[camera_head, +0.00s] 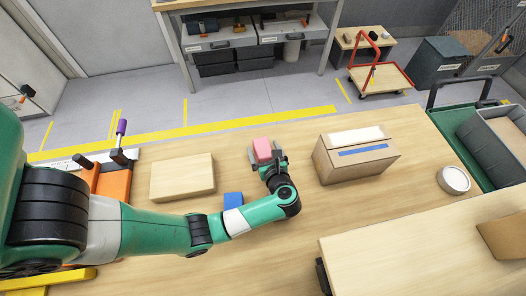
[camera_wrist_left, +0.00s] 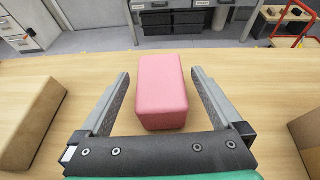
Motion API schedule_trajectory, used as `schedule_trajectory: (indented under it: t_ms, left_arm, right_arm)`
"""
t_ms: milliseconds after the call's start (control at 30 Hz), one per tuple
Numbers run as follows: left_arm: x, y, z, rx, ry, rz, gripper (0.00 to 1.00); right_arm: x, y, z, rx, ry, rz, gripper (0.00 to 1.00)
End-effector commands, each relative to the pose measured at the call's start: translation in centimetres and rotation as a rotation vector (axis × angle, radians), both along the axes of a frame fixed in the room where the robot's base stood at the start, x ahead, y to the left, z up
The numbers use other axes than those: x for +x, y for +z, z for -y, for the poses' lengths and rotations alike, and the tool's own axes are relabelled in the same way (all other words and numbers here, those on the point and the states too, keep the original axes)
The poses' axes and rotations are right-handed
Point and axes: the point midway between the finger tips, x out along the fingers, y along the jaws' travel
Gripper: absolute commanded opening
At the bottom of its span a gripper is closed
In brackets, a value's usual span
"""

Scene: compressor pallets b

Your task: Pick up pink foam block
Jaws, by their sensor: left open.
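The pink foam block (camera_head: 263,150) lies on the wooden table in the head view, at the end of my left arm. In the left wrist view the pink foam block (camera_wrist_left: 161,90) lies between the two fingers, with a gap on each side. My left gripper (camera_head: 266,158) is open around it; its fingers also show in the left wrist view (camera_wrist_left: 160,80). The block's near end is close to the gripper's palm. I cannot tell whether they touch. My right gripper is not in view.
A wooden board (camera_head: 182,178) lies left of the block, and a blue block (camera_head: 233,200) lies beside my forearm. A cardboard box (camera_head: 355,160) stands to the right, with a white roll (camera_head: 453,180) beyond it. An orange tool holder (camera_head: 108,180) stands at far left.

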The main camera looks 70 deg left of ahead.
Motion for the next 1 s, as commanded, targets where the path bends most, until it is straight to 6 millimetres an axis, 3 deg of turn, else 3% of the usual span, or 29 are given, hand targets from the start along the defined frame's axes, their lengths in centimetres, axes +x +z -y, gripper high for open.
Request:
schedule_trajectory:
  t_ms: [100, 300, 800, 1000]
  left_arm:
    - [0.08, -0.44, -0.97, 0.000, 0.001, 0.001, 1.00]
    - [0.12, -0.39, -0.99, 0.000, -0.001, 0.000, 1.00]
    - [0.13, -0.36, -0.97, 0.001, -0.001, 0.000, 0.12]
    - [0.13, -0.33, -0.97, 0.001, -0.001, 0.000, 0.12]
  right_arm:
    - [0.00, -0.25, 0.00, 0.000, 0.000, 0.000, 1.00]
    - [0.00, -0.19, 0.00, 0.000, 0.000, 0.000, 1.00]
    - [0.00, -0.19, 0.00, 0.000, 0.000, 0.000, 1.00]
    - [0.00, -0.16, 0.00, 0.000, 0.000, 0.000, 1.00]
